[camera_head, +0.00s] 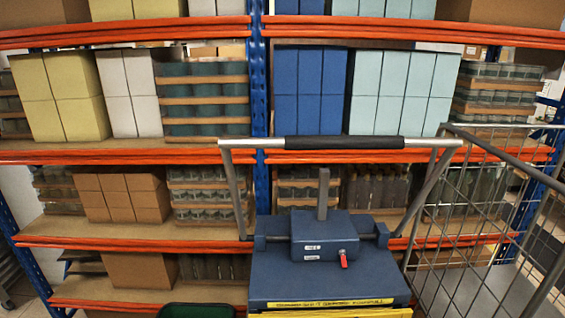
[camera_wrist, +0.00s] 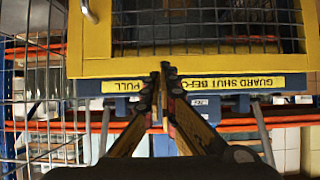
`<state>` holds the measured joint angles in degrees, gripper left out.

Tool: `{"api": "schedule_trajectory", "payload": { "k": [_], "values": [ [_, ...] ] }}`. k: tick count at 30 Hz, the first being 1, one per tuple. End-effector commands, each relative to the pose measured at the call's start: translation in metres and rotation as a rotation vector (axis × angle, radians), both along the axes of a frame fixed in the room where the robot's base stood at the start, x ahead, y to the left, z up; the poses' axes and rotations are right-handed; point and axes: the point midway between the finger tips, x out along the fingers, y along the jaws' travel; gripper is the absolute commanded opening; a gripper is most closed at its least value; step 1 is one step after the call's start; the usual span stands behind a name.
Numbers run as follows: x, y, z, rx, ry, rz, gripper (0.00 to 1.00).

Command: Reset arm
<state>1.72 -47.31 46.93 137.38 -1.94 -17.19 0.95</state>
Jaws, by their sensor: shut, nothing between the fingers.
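My gripper (camera_wrist: 163,72) shows in the wrist view with its two dark fingers meeting at the tips. It is shut and empty. Behind the tips is a yellow frame (camera_wrist: 90,45) with wire mesh and a yellow label strip (camera_wrist: 236,84), whose lettering appears upside down. I cannot tell whether the tips touch the frame. My arm and gripper do not show in the head view.
A blue machine (camera_head: 325,275) with a red-handled part and a horizontal bar (camera_head: 335,143) stands ahead. A wire cage cart (camera_head: 470,240) is at the right. Racks with orange beams (camera_head: 130,157) hold boxes and jars behind.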

Motion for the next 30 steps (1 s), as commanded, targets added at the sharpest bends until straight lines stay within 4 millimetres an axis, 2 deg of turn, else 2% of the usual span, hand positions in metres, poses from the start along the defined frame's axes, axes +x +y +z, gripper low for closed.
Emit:
{"api": "schedule_trajectory", "payload": {
  "k": [3, 8, 14, 18, 21, 25, 30],
  "values": [
    [-0.026, -0.001, -0.014, 0.001, 0.174, -0.006, 0.0],
    [-0.07, 0.0, -0.017, 0.004, 0.386, -0.01, 0.0],
    [-0.127, 0.003, 0.003, 0.01, 0.587, -0.006, 0.0],
    [-0.158, 0.006, 0.027, 0.013, 0.656, -0.001, 0.0],
    [-0.164, 0.008, 0.044, 0.015, 0.641, 0.003, 0.0],
    [-0.157, 0.009, 0.065, 0.013, 0.575, 0.007, 0.0],
    [-0.155, 0.01, 0.067, 0.012, 0.56, 0.011, 0.0]
  ]
}}
